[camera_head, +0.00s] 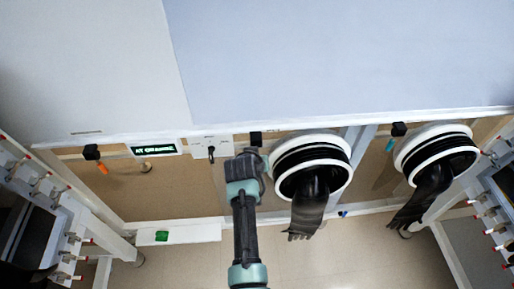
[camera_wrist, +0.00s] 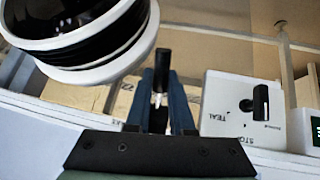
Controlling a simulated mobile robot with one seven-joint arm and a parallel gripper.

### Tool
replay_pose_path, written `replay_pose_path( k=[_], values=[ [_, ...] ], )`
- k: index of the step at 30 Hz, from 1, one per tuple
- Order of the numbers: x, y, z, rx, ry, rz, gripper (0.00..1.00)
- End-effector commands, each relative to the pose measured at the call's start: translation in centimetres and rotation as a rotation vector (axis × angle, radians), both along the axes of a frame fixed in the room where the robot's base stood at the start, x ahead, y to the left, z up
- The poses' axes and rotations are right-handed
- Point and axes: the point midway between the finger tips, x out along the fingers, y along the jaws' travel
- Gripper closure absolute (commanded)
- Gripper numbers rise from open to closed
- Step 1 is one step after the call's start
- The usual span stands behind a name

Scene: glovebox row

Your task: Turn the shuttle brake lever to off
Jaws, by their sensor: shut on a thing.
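My gripper (camera_head: 252,155) is up at the wall fittings, just left of the middle glove port. In the wrist view my gripper (camera_wrist: 160,95) has its two dark blue fingers closed around a black upright lever-like piece (camera_wrist: 162,65). A small pale metal part shows between the fingers. The fingers hide most of this piece, and I see no label marking it as the shuttle brake lever. A black mount (camera_head: 255,139) shows just above my gripper in the head view.
A white panel (camera_wrist: 235,104) with a black knob (camera_wrist: 261,102) stands beside my gripper. A white-rimmed glove port (camera_head: 313,138) is close on the other side, its black glove hanging. An orange lever (camera_head: 102,168) and green-lit display (camera_head: 154,149) are at left.

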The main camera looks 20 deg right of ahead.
Motion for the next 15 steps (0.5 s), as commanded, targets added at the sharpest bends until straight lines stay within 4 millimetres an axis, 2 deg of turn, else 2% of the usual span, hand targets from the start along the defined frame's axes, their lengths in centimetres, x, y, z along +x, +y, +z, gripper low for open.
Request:
replay_pose_path(
  k=[1,15],
  values=[
    [-0.02,-0.05,0.59,0.009,0.03,-0.001,1.0],
    [-0.47,0.11,0.73,0.055,0.189,0.0,1.0]
  ],
)
